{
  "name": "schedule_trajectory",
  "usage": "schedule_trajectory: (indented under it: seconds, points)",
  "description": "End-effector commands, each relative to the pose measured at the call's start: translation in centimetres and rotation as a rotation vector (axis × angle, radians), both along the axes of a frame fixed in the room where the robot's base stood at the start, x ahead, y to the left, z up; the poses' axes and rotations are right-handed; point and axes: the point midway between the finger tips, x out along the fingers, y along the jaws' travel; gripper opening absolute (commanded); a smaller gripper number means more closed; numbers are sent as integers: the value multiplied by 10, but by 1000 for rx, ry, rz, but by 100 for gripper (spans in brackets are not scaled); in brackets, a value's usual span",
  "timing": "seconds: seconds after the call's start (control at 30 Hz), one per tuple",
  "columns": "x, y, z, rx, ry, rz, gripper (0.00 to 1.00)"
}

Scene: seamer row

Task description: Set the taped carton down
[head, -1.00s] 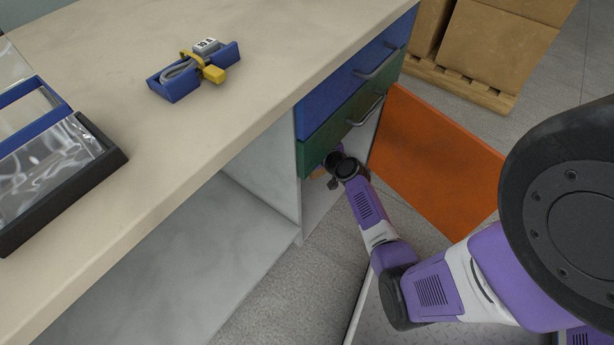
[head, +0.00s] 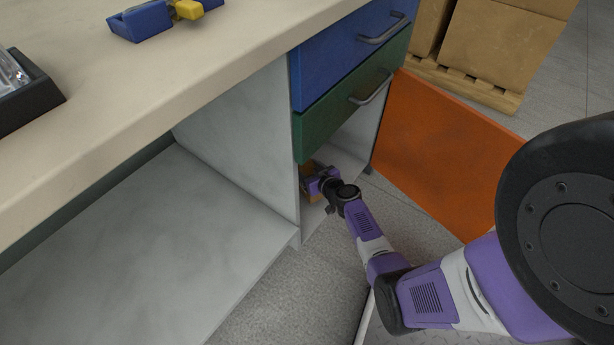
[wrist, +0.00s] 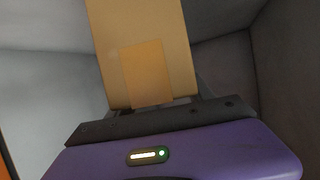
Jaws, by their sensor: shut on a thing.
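The taped carton (wrist: 145,55) is a tan box with a lighter orange-tan patch on its face. It fills the upper middle of the wrist view. My gripper (wrist: 150,112) is shut on its near end. In the head view my gripper (head: 318,180) is inside the open cupboard under the green drawer, and a small brown part of the carton (head: 309,194) shows beside it. The fingertips are largely hidden, and I cannot tell whether the carton touches the cupboard floor.
The cupboard's orange door (head: 440,150) stands open to the right of my arm. The green drawer (head: 350,100) and blue drawer (head: 340,55) above are shut. Grey panels enclose the gripper. Cartons on a pallet (head: 465,85) stand behind. An open bay (head: 150,250) lies to the left.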

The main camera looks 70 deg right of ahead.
Motion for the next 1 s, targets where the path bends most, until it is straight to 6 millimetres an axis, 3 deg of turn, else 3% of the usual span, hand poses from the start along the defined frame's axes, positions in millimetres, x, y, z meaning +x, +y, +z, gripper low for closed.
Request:
schedule_trajectory:
  seconds: [0.03,0.13,0.63,0.67,0.7,0.77,1.0]
  points:
    - [0,-1,-11,-1,-3,-2,0]
    - [0,-2,-20,-1,-3,-3,0]
    - [0,-1,-25,-2,-2,-1,0]
    - [0,0,-26,-1,-1,-1,62]
    - [0,0,-25,-1,-1,-1,70]
    - [0,0,-25,-1,-1,-1,81]
    - [0,0,-25,0,-1,-1,82]
